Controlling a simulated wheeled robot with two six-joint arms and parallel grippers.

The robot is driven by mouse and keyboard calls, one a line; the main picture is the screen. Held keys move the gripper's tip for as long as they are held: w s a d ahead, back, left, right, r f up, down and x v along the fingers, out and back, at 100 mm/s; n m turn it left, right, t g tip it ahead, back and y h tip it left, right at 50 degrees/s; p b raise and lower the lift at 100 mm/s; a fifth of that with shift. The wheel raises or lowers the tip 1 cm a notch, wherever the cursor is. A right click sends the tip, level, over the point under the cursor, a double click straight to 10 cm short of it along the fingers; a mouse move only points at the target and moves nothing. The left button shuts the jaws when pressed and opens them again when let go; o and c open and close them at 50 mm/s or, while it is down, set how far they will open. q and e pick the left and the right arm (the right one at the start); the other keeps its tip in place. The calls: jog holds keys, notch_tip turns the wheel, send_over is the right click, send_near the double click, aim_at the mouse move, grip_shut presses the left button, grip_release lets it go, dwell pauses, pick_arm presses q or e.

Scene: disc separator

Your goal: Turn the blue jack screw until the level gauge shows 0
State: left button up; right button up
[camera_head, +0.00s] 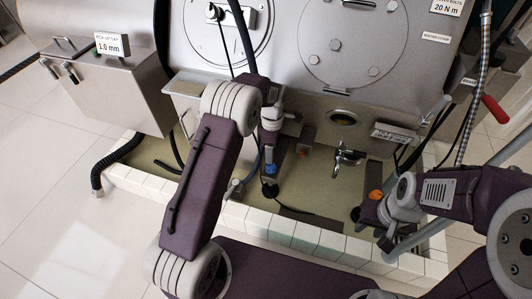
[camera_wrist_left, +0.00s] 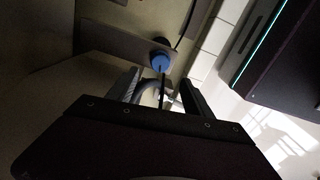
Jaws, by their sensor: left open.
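The blue jack screw (camera_head: 271,168) stands low in front of the steel machine, beneath my left wrist. It also shows in the left wrist view (camera_wrist_left: 161,57), just beyond the fingers. My left gripper (camera_wrist_left: 160,88) is open, with a thin dark rod or cable showing between its fingers. I see no grip on the screw. My right gripper (camera_head: 376,208) is low at the right, close to an orange part (camera_head: 376,195); its fingers are too small and dark to judge. A round brass-ringed fitting (camera_head: 343,118) is on the machine; I cannot tell whether it is the level gauge, and no reading is legible.
A white-tiled curb (camera_head: 275,228) borders the shallow pit under the machine. A metal tap (camera_head: 345,157) sticks out near the middle. A steel box (camera_head: 115,88) stands at the left, with a black hose (camera_head: 112,160) below. A red-handled lever (camera_head: 495,110) is at the right.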

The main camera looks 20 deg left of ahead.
aim_at(271, 166)
pick_arm(q)
notch_tip(271, 166, down, 9)
jog(key=b, duration=0.7)
jog(key=shift+f, duration=0.2)
jog(key=shift+r, duration=0.15)
grip_shut()
jog(key=shift+r+p, duration=0.15)
jog(key=shift+p, duration=0.55)
jog(key=m+p, duration=0.6)
jog(key=p, duration=0.3)
jog(key=shift+r+m, duration=0.1)
jog(key=shift+m, duration=0.3)
jog(key=m+p, duration=0.3)
jog(key=m, duration=0.2)
jog(key=m+p, duration=0.1)
jog(key=m, duration=0.1)
jog(key=shift+f+m, duration=0.2)
jog(key=shift+m, duration=0.1)
jog(key=shift+d+m+p, duration=0.1)
jog(key=shift+m+p, duration=0.3)
jog(key=shift+m, duration=0.7)
